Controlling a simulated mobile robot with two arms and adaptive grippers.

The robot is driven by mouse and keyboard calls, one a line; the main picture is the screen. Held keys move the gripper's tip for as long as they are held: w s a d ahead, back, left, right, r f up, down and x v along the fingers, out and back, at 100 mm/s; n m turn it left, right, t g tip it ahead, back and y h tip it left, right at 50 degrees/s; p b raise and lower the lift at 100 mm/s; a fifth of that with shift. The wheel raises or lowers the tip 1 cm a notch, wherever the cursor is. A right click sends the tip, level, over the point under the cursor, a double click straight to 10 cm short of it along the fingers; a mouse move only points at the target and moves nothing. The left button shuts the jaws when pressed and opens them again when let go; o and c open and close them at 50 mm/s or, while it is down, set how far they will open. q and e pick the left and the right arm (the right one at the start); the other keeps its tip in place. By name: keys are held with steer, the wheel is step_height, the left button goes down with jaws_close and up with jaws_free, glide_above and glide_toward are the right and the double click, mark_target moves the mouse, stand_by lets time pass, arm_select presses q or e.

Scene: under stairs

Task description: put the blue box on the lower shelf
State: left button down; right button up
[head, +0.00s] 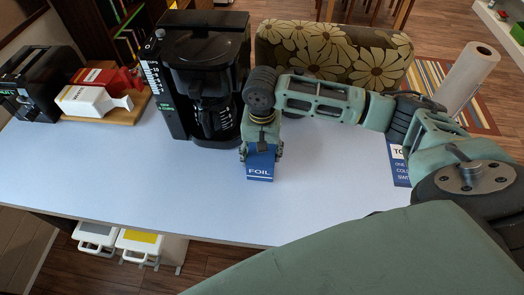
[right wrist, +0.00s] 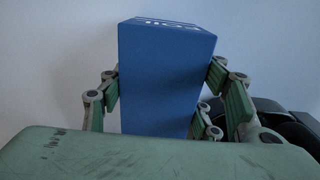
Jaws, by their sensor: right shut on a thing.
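The blue box (head: 260,172), marked FOIL, is at the middle of the white table in the head view, just right of the coffee maker. My right gripper (head: 262,152) comes down on it from above and is shut on it. In the right wrist view the blue box (right wrist: 162,80) fills the space between the green fingers of my right gripper (right wrist: 168,95), which press on its sides. I cannot tell whether its bottom touches the table. My left gripper is not in view. I cannot make out which surface is the lower shelf.
The black coffee maker (head: 200,75) stands close beside the gripper. A toaster (head: 38,85) and a wooden board (head: 128,112) are at the left, a paper towel roll (head: 468,78) at the right. White stools (head: 140,243) show below the front edge of the table (head: 90,185). The table's front left is clear.

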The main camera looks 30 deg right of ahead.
steer(key=o, duration=1.4)
steer(key=shift+f, duration=0.1)
steer(key=shift+c, duration=0.2)
steer(key=o, duration=0.3)
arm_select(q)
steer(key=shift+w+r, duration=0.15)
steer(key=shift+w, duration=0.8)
arm_select(e)
steer(key=shift+o, duration=0.2)
